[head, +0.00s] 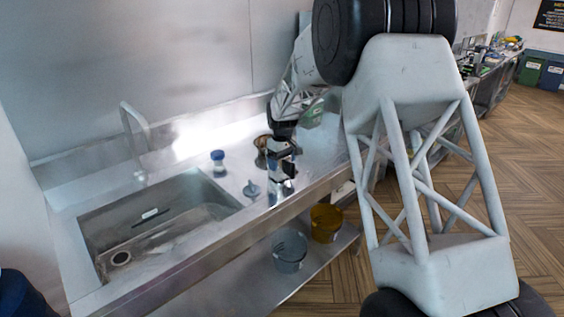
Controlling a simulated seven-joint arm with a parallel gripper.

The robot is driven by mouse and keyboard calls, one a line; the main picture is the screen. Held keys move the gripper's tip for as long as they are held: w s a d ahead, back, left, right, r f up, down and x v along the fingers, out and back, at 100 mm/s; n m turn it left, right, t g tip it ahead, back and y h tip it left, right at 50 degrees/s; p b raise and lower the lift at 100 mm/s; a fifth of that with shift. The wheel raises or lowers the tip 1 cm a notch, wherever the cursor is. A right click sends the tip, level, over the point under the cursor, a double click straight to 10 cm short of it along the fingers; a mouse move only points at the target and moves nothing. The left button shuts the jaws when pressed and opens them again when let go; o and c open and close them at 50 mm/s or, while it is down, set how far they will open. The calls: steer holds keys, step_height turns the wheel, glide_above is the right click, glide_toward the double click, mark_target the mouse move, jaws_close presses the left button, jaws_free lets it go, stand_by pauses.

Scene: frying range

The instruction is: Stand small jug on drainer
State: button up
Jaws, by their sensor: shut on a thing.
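My gripper (282,172) points down over the right part of the steel counter, to the right of the sink. It is shut on a small shiny steel thing, which I take to be the small jug; the fingers and glare hide most of its outline. I cannot tell whether it touches the counter. No separate drainer rack stands out; the bare steel counter (203,205) lies around the sink (205,185).
A small blue-capped jar (218,162) and a small grey-blue item (251,189) stand between sink and gripper. A brownish round vessel (261,158) is just behind the gripper. A grey bucket (290,250) and a yellow bucket (326,222) sit on the shelf below.

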steer(key=shift+f, duration=0.3)
steer(key=o, duration=0.9)
steer(key=shift+r, duration=0.1)
step_height(320, 180, up, 12)
steer(key=shift+r, duration=0.1)
stand_by(1.0)
